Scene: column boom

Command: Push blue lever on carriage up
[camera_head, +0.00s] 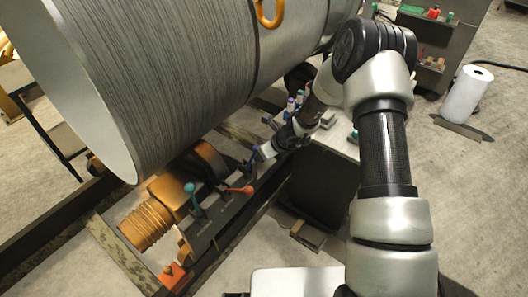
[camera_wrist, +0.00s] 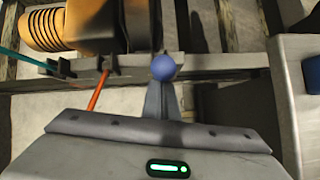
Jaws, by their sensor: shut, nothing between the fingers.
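The blue lever's round knob (camera_wrist: 163,68) shows in the wrist view, right at the tips of my gripper (camera_wrist: 161,84). The knob overlaps the fingertips in that picture, and I cannot tell whether they touch. The lever's stem is hidden there. In the head view my gripper (camera_head: 262,151) reaches down to the far end of the carriage's lever panel (camera_head: 215,225), and the blue lever is too small and covered to make out clearly. My gripper is shut with nothing held.
A teal lever (camera_head: 190,188) and an orange-red lever (camera_head: 241,190) stand on the same panel, left of the blue one. A large grey cylinder (camera_head: 170,70) hangs above. Orange bellows (camera_head: 146,225) lie at lower left. A grey cabinet (camera_head: 322,190) stands close right of my gripper.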

